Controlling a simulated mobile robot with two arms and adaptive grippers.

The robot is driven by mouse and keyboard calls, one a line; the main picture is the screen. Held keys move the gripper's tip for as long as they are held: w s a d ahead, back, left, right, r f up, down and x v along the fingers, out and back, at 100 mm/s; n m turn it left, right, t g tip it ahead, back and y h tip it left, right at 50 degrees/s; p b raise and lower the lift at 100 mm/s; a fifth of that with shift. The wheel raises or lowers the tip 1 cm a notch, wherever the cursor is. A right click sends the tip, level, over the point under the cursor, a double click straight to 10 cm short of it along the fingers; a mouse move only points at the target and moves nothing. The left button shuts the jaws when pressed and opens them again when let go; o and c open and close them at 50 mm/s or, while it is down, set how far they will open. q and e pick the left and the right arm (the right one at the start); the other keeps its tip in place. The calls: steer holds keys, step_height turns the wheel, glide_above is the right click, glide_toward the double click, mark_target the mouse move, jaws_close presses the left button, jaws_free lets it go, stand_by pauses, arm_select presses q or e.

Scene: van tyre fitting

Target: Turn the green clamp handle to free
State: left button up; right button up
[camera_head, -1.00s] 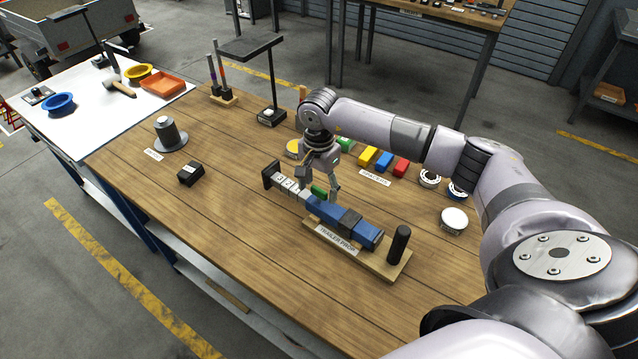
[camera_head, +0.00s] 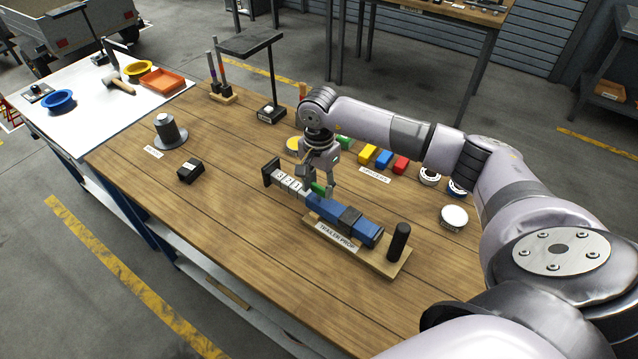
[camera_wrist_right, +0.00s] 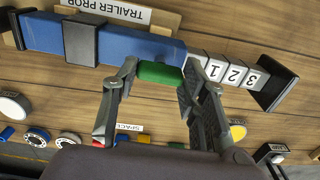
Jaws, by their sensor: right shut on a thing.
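The green clamp handle (camera_head: 318,188) sits at the side of the blue trailer prop (camera_head: 328,210), where the blue tube meets the pale numbered section. It also shows in the right wrist view (camera_wrist_right: 160,73), between the two fingers. My right gripper (camera_head: 322,182) comes down from above and is shut on the green handle; its fingers (camera_wrist_right: 160,80) partly cover the handle's ends. The numbered section (camera_head: 290,183) reads 3, 2, 1 and ends in a black plate (camera_head: 270,172). My left gripper is not in view.
The prop lies on a wooden board with a black upright post (camera_head: 398,242). Yellow, blue and red blocks (camera_head: 383,159) and round parts (camera_head: 454,217) lie behind and right of my gripper. A black box (camera_head: 191,171) lies left. The front of the wooden table is clear.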

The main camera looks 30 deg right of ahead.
steer(key=shift+c, duration=0.4)
steer(key=m+b, duration=0.3)
steer(key=shift+f+m, duration=0.15)
steer(key=shift+m, duration=0.15)
steer(key=m+b, duration=0.2)
steer(key=m, duration=0.2)
steer(key=shift+m, duration=0.3)
steer(key=m+b, duration=0.2)
steer(key=m, duration=0.5)
steer(key=m+b, duration=0.1)
steer(key=m, duration=0.1)
steer(key=shift+r+m, duration=0.2)
steer(key=shift+m, duration=0.2)
steer(key=o, duration=1.2)
steer(key=shift+c, duration=0.2)
